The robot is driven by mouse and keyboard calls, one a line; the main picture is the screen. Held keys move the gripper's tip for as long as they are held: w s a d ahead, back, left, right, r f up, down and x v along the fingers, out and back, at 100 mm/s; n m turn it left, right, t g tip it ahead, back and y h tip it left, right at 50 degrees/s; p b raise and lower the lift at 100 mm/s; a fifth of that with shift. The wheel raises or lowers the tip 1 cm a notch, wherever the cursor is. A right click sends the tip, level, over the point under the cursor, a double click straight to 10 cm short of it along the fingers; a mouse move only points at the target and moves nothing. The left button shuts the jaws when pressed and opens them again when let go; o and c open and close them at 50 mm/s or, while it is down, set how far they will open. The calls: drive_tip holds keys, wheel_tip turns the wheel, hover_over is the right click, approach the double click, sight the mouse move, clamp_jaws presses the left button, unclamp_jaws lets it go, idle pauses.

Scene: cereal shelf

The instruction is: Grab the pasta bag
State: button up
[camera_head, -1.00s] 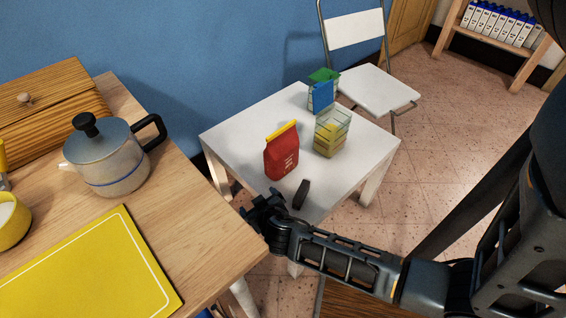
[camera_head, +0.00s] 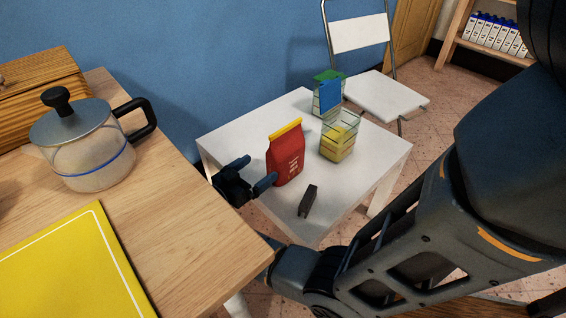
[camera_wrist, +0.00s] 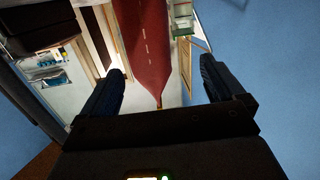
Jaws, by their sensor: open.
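The pasta bag (camera_head: 286,158) is a red pouch with a yellow top edge. It stands upright on the small white table in the head view. My gripper (camera_head: 256,173) is open at the left of the bag, its fingers pointing toward it. In the wrist view the red bag (camera_wrist: 143,40) shows beyond and between the two spread fingers of my gripper (camera_wrist: 164,85). I cannot tell whether a finger touches the bag. The bag's far side is hidden.
The white table (camera_head: 240,130) also holds a clear container with yellow contents (camera_head: 339,136), a blue and green item (camera_head: 329,94) and a small dark object (camera_head: 308,201). A wooden counter (camera_head: 200,226) with a kettle (camera_head: 90,150) is at the left. A white chair (camera_head: 383,95) stands behind.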

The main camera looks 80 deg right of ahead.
sight(272, 164)
drive_tip(key=shift+s+a+r+m+g, duration=0.1)
drive_tip(key=shift+s+m+g, duration=0.2)
drive_tip(key=shift+s, duration=0.2)
drive_tip(key=shift+s+a+r+m+g, duration=0.1)
drive_tip(key=shift+s+m+g, duration=0.1)
drive_tip(key=shift+s+g, duration=0.25)
drive_tip(key=x, duration=0.2)
drive_tip(key=shift+s+d+r, duration=0.1)
drive_tip(key=shift+d, duration=0.15)
drive_tip(key=shift+w+d+r+x, duration=0.1)
drive_tip(key=shift+w+x, duration=0.05)
drive_tip(key=shift+x, duration=0.7)
drive_tip(key=shift+w+d+r+x, duration=0.1)
drive_tip(key=shift+x, duration=0.75)
drive_tip(key=shift+w+d+r+x, duration=0.1)
drive_tip(key=shift+w+r+x, duration=0.05)
drive_tip(key=shift+x, duration=0.7)
drive_tip(key=shift+a, duration=0.1)
drive_tip(key=c, duration=1.2)
drive_tip(key=shift+c, duration=0.2)
